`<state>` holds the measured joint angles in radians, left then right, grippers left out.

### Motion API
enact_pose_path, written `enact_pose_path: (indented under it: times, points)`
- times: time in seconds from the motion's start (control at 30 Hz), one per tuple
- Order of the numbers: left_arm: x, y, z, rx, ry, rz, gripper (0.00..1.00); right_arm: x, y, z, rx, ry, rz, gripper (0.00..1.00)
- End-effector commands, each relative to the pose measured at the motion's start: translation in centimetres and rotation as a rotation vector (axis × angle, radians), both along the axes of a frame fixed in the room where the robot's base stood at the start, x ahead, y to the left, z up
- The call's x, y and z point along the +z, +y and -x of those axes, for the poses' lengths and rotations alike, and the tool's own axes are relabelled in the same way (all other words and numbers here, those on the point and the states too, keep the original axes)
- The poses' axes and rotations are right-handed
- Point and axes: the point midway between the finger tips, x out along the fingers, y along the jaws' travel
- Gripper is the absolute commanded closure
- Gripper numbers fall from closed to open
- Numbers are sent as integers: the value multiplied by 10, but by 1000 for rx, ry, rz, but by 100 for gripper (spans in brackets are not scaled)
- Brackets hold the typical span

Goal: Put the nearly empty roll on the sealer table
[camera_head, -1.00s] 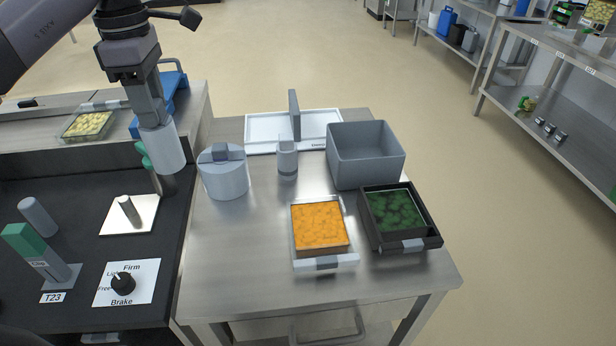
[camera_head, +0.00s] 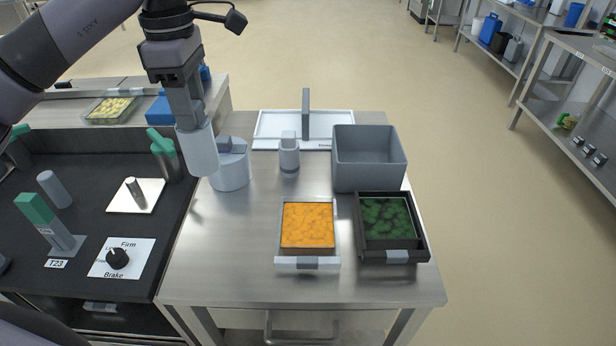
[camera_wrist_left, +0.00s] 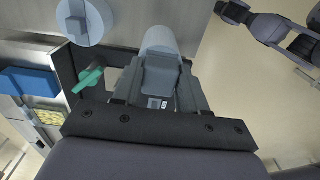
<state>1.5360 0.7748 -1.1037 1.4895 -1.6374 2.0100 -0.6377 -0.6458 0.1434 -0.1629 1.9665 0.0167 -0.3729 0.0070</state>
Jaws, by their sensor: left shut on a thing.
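My left gripper (camera_head: 188,118) is shut on a pale grey cylindrical roll (camera_head: 198,152), which hangs upright below the fingers. The roll also shows beyond the fingers in the left wrist view (camera_wrist_left: 160,41). In the head view it overlaps the left side of a round grey tub (camera_head: 231,176), near the left edge of the steel sealer table (camera_head: 230,262). It looks held above the table; the exact gap cannot be told. Part of my right arm seems to show at the top right of the left wrist view, its fingers unclear.
The table holds an orange-filled tray (camera_head: 308,225), a green-filled tray (camera_head: 388,218), a grey bin (camera_head: 369,172), a small grey container (camera_head: 289,156) and a white scale-like plate (camera_head: 268,130). Its front left is clear. A black counter (camera_head: 100,245) with a green-handled post (camera_head: 162,146) adjoins left.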

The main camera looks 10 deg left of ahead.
Motion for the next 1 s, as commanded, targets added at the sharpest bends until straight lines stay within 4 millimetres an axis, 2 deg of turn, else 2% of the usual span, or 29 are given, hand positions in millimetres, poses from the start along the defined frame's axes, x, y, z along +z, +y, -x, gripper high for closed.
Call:
enact_pose_path:
  times: [0.23,0.33,0.7,0.9,1.0]
  points:
    - [-1,-2,1,-4,0,1,100,-1,0,0,-1,1,-1,57]
    - [-11,-2,1,-5,3,1,100,-4,1,0,-1,2,-3,57]
    - [-89,-2,1,-4,5,2,100,-23,7,0,1,15,-19,57]
    - [-133,-1,1,-2,4,0,100,-19,10,-2,6,11,-26,57]
    - [-148,-1,1,-3,2,0,100,-19,9,-2,7,10,-25,57]
